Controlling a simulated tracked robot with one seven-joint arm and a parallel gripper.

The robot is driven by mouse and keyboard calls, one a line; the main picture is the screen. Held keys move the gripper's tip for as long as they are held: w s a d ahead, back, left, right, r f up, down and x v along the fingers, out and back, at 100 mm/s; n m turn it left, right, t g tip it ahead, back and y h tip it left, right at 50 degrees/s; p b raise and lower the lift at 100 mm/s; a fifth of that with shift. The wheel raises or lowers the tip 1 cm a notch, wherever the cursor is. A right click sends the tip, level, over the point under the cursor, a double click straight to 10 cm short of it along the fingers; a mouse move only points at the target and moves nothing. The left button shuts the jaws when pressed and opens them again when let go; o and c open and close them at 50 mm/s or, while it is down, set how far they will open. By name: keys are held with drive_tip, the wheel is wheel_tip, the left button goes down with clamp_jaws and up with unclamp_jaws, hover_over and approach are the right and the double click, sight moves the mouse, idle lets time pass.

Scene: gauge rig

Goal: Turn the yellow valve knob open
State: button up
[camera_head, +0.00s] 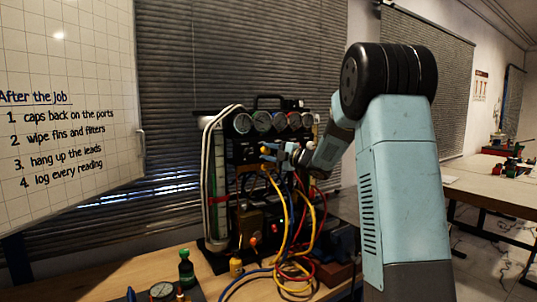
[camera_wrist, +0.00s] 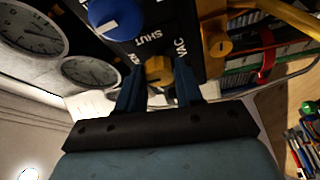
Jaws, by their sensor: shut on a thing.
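The yellow valve knob (camera_wrist: 158,70) is on the black panel of the gauge rig, below the lettering "SHUT" and "VAC" in the wrist view. My gripper (camera_wrist: 157,82) has its two blue fingers on either side of this knob and is shut on it. The fingers hide part of the knob, and I cannot tell how far it is turned. In the head view my gripper (camera_head: 269,152) is at the front of the rig (camera_head: 240,154), below the row of gauges, where the knob is too small to make out.
A blue knob (camera_wrist: 115,18) is close to the yellow one. Gauges (camera_wrist: 92,72) line the panel. Yellow, red and blue hoses (camera_head: 290,240) hang in front of the rig onto the wooden bench (camera_head: 100,285). A green-topped bottle (camera_head: 186,268) and a loose gauge (camera_head: 162,291) stand at the front left.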

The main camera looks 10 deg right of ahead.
drive_tip(key=shift+a+f+n+g, duration=0.25)
drive_tip(key=shift+f+n+g, duration=0.05)
drive_tip(key=shift+n, duration=0.1)
drive_tip(key=o, duration=1)
drive_tip(key=shift+o, duration=0.2)
drive_tip(key=shift+d+r, duration=0.1)
drive_tip(key=shift+r, duration=0.05)
drive_tip(key=v, duration=1.3)
drive_tip(key=shift+s+d, duration=0.2)
drive_tip(key=shift+s, duration=0.15)
